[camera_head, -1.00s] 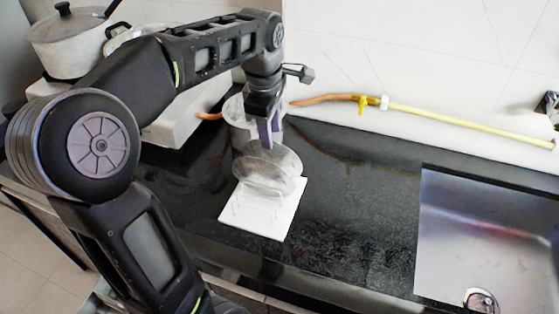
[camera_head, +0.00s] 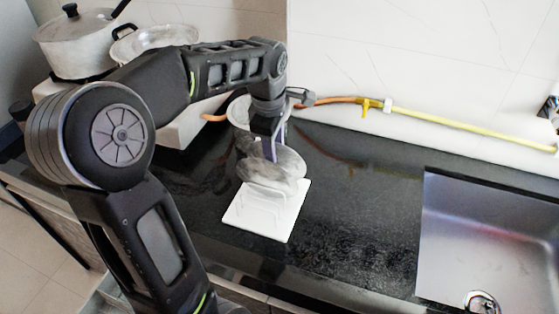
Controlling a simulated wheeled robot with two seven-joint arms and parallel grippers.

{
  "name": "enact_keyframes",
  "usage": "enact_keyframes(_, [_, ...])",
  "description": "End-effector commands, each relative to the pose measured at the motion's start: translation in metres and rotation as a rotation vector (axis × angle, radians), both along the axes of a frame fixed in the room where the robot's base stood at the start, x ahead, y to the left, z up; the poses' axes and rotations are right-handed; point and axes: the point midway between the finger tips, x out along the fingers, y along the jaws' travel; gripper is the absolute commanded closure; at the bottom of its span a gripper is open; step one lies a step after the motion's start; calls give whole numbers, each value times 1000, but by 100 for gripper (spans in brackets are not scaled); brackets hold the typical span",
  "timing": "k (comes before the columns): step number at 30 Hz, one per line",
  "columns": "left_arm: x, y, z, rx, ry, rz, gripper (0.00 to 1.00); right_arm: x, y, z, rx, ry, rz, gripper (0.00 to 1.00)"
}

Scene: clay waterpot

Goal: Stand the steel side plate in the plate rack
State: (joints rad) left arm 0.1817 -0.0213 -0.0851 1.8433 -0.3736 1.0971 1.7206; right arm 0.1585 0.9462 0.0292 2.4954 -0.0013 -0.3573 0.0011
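The steel side plate (camera_head: 282,166) is a round grey disc seen at a slant above the far part of the rack. The plate rack (camera_head: 267,211) is a white square base with thin pale wires standing on it, on the black counter. My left gripper (camera_head: 269,151) reaches down from above, its fingers at the plate's upper edge. It looks closed on the plate, and the far finger is hidden. Whether the plate touches the wires I cannot tell. My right gripper is not in view.
A pale round vessel (camera_head: 239,112) stands behind my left gripper. A lidded pot (camera_head: 76,43) and a steel pan (camera_head: 152,40) sit on the stove at back left. A yellow hose (camera_head: 465,129) runs along the wall. The sink (camera_head: 485,235) is at right; the counter between is clear.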

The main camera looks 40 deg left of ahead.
Motion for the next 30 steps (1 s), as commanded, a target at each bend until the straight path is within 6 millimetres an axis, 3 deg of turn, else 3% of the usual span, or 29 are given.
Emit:
enact_keyframes(3, [2, 2, -18, -1, 5, 0, 63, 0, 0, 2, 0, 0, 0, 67])
enact_keyframes(7, [3, 2, -28, 0, 1, 0, 63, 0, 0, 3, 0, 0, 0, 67])
enact_keyframes(25, [4, 2, -29, 0, 0, 0, 63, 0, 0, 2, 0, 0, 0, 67])
enact_keyframes(30, [4, 2, -29, 0, 0, 0, 77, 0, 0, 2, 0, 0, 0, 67])
